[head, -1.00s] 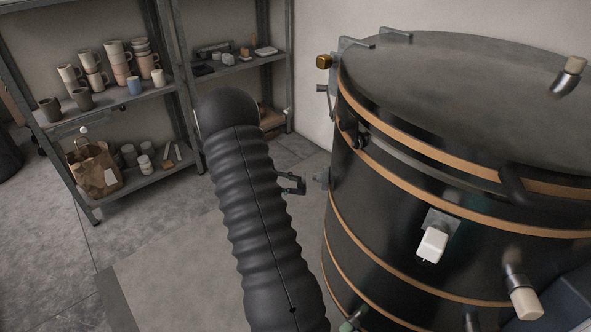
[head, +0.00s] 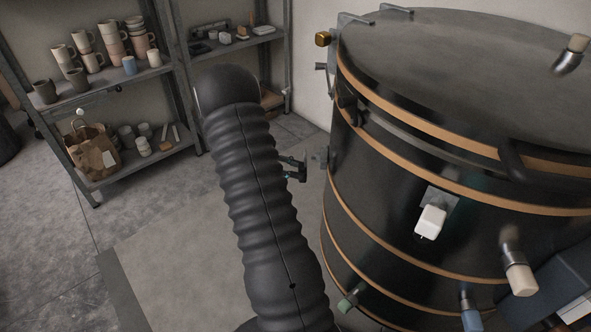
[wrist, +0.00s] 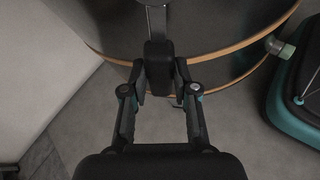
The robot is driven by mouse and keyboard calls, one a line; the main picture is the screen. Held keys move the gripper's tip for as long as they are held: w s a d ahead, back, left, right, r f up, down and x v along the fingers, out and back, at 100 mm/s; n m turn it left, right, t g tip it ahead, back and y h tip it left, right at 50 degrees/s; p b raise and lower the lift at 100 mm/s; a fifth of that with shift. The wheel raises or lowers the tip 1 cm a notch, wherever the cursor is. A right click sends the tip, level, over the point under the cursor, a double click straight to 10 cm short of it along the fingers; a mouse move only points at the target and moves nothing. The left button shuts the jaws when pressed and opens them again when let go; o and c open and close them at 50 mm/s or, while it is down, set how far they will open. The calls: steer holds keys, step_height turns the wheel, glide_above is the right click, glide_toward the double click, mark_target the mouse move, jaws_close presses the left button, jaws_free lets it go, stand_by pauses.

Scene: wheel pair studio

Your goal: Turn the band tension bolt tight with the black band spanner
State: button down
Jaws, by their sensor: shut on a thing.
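My gripper (wrist: 159,80) is shut on the black band spanner (wrist: 158,62), whose dark block-like grip shows between the fingers in the wrist view. A grey metal part (wrist: 156,18) runs on from it toward the drum; I cannot tell whether it belongs to the spanner. In the head view my gripper (head: 297,170) is at the drum's left side, close to a small grey bracket (head: 318,158) on its wall. The large black drum (head: 385,200) has several copper-coloured bands. I cannot make out the band tension bolt clearly, nor whether the spanner is seated on it.
A metal shelf (head: 125,160) with cups, jars and a paper bag (head: 93,150) stands at the left. A white block (head: 431,221) and capped stubs (head: 519,275) stick out from the drum. A teal-edged dark case (wrist: 297,110) is at the right. Floor left of my arm is clear.

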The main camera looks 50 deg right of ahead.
steer(key=shift+s+d, duration=0.7)
steer(key=shift+s, duration=0.3)
stand_by(1.6)
stand_by(0.3)
steer(key=shift+w+d+m+b, duration=0.2)
steer(key=shift+m+b, duration=0.1)
steer(key=shift+b, duration=0.45)
steer(key=b, duration=0.1)
steer(key=d+m+h+b, duration=0.1)
steer(key=b, duration=0.1)
steer(key=shift+w+r+t, duration=0.3)
steer(key=shift+w, duration=0.05)
steer(key=shift+d+r+m, duration=0.1)
steer(key=shift+d+m, duration=0.05)
steer(key=shift+m, duration=0.15)
steer(key=shift+b, duration=0.3)
